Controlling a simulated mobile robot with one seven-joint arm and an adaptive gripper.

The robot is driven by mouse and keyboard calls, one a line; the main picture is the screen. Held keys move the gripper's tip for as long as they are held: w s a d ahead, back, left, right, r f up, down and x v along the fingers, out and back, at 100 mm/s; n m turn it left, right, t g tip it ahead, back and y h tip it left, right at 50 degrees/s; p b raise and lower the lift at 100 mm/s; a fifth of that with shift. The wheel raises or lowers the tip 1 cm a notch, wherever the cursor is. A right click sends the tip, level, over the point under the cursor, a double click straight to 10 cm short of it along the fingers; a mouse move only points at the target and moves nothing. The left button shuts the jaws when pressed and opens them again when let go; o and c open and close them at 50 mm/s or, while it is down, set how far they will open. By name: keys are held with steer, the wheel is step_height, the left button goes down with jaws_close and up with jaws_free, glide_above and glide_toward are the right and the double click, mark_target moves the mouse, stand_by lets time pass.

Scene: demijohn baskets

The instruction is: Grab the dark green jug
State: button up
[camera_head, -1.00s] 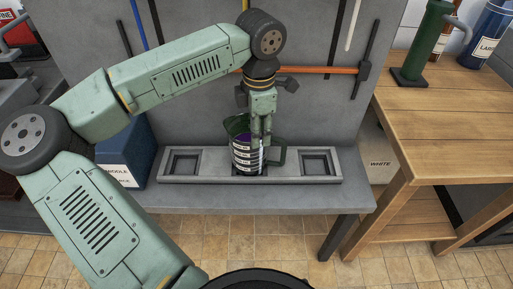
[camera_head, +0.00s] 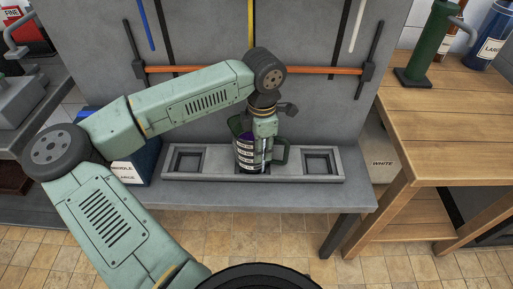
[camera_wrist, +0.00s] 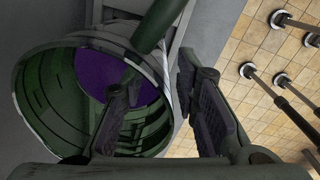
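The dark green jug (camera_head: 246,155) has a pale label with dark bands, a green handle at its right and purple contents. It stands upright in the middle of the grey holder (camera_head: 215,172). In the wrist view I look down into the jug (camera_wrist: 45,105), with purple at its bottom. My gripper (camera_head: 262,140) points down over the jug's right side. In the wrist view my gripper (camera_wrist: 160,115) is open, with one finger over the jug's inside and the other outside its wall. A gap shows between wall and outer finger.
The holder has empty square recesses on the left and right of the jug. A grey panel with an orange bar (camera_head: 320,69) rises behind. A wooden table (camera_head: 450,110) stands at the right, bearing a green cylinder (camera_head: 428,45) and a blue container (camera_head: 490,35).

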jaws_close()
steer(key=shift+w+r, duration=0.15)
stand_by(0.7)
